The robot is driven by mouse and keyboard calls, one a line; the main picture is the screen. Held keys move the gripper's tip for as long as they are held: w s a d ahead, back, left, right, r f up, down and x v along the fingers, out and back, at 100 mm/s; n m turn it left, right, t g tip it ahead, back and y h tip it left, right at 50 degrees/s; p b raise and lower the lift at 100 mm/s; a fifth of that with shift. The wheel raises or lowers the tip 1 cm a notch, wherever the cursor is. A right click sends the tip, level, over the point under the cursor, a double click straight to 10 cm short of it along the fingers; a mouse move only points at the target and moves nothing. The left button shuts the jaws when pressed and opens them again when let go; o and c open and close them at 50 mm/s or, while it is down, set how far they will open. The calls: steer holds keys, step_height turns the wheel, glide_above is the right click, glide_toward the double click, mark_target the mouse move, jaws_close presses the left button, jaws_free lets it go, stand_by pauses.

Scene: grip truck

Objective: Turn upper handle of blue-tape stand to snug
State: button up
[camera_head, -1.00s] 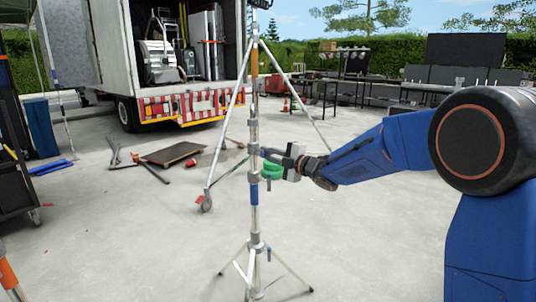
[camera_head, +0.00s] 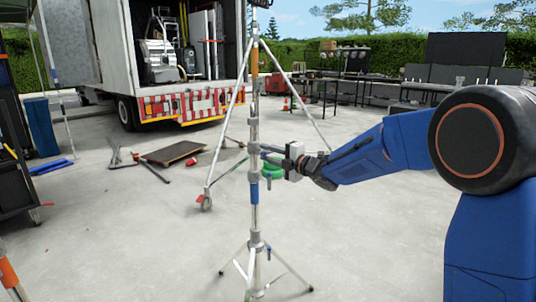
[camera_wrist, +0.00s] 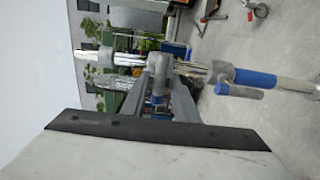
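The blue-tape stand (camera_head: 254,195) stands upright in the middle of the head view, its blue band below the upper collar (camera_head: 254,148). In the wrist view the stand runs sideways, with its blue tape (camera_wrist: 256,79) at the right and a grey upper collar (camera_wrist: 160,68) at the centre. My gripper (camera_head: 269,154) reaches the stand from the right at upper-collar height. In the wrist view its fingers (camera_wrist: 160,85) are apart, one on each side of the collar's bluish upper handle (camera_wrist: 157,98). Whether they touch it is unclear. A lower blue handle (camera_wrist: 240,93) hangs clear of the fingers.
A taller stand with an orange band (camera_head: 254,82) and spread legs stands just behind. A flat board (camera_head: 173,153) and loose bars lie to the left. The concrete floor in front is clear.

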steer(key=shift+d, duration=0.1)
steer(key=v, duration=1.7)
steer(key=shift+s+d, duration=0.1)
steer(key=shift+s, duration=0.05)
